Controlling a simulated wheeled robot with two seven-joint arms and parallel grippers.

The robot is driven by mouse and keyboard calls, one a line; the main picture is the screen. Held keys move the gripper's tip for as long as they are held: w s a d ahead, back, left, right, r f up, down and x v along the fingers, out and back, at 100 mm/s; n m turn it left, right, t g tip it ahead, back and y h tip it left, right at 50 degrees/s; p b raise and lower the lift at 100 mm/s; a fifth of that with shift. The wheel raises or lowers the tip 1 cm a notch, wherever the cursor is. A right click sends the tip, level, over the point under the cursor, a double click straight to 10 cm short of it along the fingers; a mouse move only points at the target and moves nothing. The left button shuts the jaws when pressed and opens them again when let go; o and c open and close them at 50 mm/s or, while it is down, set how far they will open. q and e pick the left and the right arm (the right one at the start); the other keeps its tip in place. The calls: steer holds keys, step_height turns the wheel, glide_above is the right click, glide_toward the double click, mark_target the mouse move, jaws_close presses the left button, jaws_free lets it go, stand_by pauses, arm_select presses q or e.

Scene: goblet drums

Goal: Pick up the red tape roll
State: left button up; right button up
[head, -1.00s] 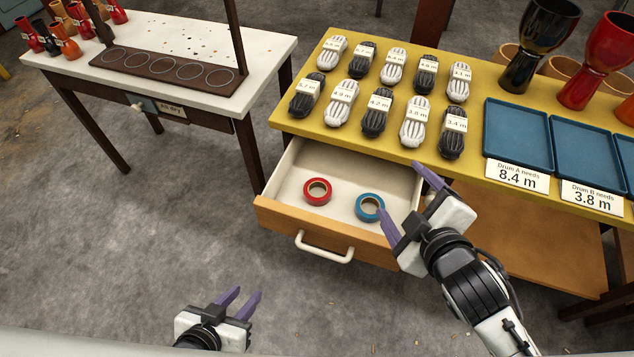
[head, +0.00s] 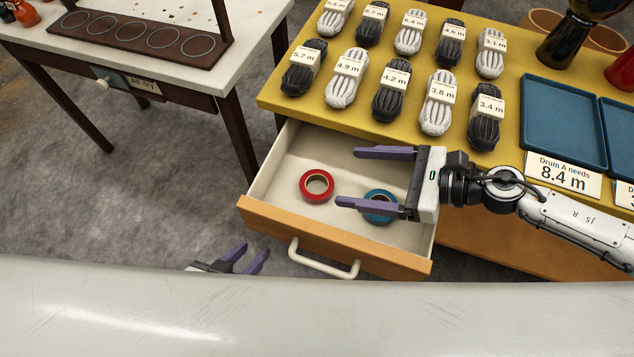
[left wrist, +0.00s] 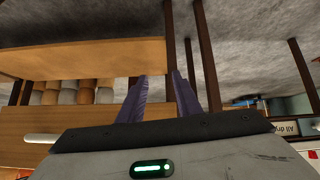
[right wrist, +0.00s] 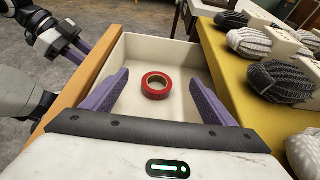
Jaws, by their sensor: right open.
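A red tape roll (head: 317,186) lies flat in the open drawer (head: 262,187), left of a blue tape roll (head: 381,205). In the right wrist view the red tape roll (right wrist: 156,86) sits ahead of and between my open fingers. My right gripper (head: 364,178) is open and empty over the drawer, fingers pointing left. One finger partly covers the blue tape roll from the head camera. My left gripper (head: 248,258) is low in front of the drawer, its fingers apart and empty; it also shows in the left wrist view (left wrist: 161,88).
The yellow table (head: 290,107) above the drawer bears several labelled rope bundles (head: 390,88) and blue trays (head: 561,122). The drawer front (head: 325,237) has a white handle. A white table (head: 247,40) with a dark rack stands at the left.

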steer(key=b, duration=0.1)
glide_toward(306, 183)
steer(key=x, duration=0.4)
steer(key=f+x, duration=0.1)
steer(key=x, duration=0.1)
steer(key=shift+w+d+r, duration=0.1)
steer(key=shift+w+d, duration=0.2)
steer(key=c, duration=1.1)
